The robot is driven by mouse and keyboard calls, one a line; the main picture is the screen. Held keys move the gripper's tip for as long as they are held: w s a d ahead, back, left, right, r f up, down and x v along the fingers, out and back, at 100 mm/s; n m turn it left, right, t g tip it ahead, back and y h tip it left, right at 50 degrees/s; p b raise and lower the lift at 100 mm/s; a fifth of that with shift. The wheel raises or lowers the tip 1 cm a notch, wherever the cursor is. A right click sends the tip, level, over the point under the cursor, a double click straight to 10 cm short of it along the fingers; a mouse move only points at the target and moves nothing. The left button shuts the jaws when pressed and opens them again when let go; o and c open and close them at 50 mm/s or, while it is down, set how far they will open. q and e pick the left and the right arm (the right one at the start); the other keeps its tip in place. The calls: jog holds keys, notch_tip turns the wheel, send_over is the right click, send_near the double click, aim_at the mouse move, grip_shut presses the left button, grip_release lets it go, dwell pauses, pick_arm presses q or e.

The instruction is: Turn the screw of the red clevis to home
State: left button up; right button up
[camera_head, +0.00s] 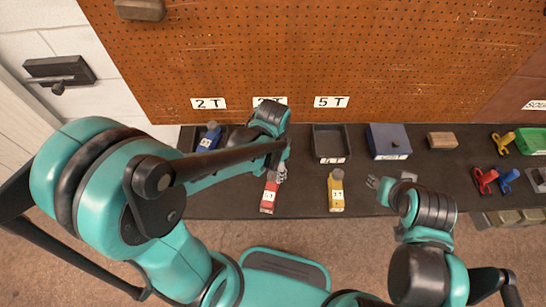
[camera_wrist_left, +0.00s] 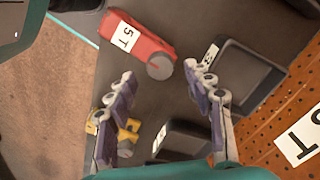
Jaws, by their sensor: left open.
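The red clevis (camera_head: 268,196) lies on the dark bench, left of the yellow clevis (camera_head: 336,194). In the left wrist view the red clevis (camera_wrist_left: 148,42) has a white "5 T" label and a round grey screw head (camera_wrist_left: 160,67) at one end. My left gripper (camera_head: 281,172) is at the clevis's far end in the head view and partly covers it. In the left wrist view my left gripper (camera_wrist_left: 164,82) is open, its fingers apart, with the screw head showing just beyond the gap. Nothing is between the fingers. My right gripper (camera_head: 379,184) is over the bench, right of the yellow clevis; its finger opening is unclear.
A blue clevis (camera_head: 209,136) lies at the back left. A dark tray (camera_head: 318,145), a blue box (camera_head: 388,138) and a wooden block (camera_head: 442,140) stand along the pegboard (camera_head: 330,50). Red clamps (camera_head: 484,179) lie right. Bench around the yellow clevis is clear.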

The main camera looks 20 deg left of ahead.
aim_at(271, 175)
pick_arm(q)
notch_tip(271, 175, up, 8)
jog(key=shift+f, duration=0.15)
jog(key=shift+a, duration=0.1)
dwell(0.5)
jog(key=s+a+r+n+t, duration=0.3)
jog(key=a+r+n+t, duration=0.1)
jog(key=a+n+t, duration=0.2)
jog(key=shift+a+r+n+t, duration=0.2)
jog(key=shift+r+n+t, duration=0.3)
jog(key=shift+n, duration=0.5)
